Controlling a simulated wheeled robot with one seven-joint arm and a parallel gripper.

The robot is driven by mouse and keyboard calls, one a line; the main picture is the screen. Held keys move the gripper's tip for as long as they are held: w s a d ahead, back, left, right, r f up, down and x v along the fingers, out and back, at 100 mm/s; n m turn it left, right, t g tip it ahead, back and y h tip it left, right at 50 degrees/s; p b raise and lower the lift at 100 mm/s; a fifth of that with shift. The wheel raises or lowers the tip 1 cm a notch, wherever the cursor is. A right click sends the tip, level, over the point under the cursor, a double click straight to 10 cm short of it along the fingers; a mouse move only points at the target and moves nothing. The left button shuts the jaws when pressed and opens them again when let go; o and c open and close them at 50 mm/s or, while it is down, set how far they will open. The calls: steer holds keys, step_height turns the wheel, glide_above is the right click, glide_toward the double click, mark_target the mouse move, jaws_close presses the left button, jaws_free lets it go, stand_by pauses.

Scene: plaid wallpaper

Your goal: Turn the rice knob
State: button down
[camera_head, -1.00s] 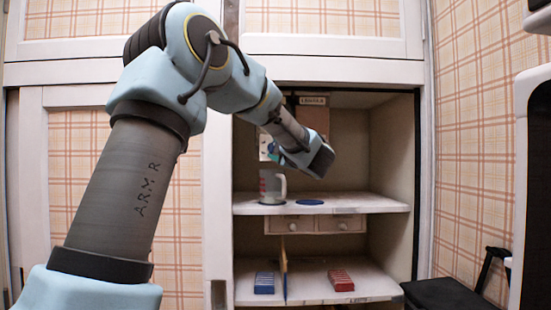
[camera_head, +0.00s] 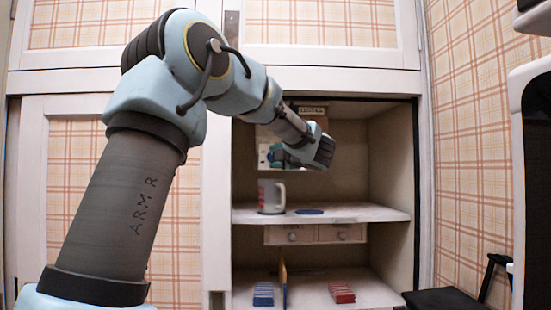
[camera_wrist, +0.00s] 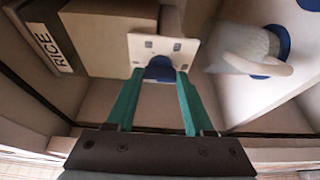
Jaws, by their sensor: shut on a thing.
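The rice knob (camera_wrist: 161,69) is a dark blue knob on a white square plate (camera_wrist: 137,47) in the wrist view. The plate sits at the front of a tan box beside a dark panel with a RICE label (camera_wrist: 52,49). My gripper (camera_wrist: 160,77) has its two teal fingers around the knob, shut on it from both sides. In the head view the plate (camera_head: 263,155) shows left of my wrist, inside the open cupboard. There the knob and fingertips are mostly hidden by my arm.
A mug (camera_head: 272,196) and a flat blue disc (camera_head: 309,212) stand on the shelf (camera_head: 370,214) below. Blue packs (camera_head: 263,293) and red packs (camera_head: 341,292) lie on the lower shelf. The cupboard's right side is free.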

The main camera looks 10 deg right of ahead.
steer(key=shift+c, duration=1.4)
jaws_free()
steer(key=b+v, duration=0.1)
steer(key=v, duration=0.9)
steer(key=shift+s+b, duration=0.35)
steer(key=shift+w, duration=0.1)
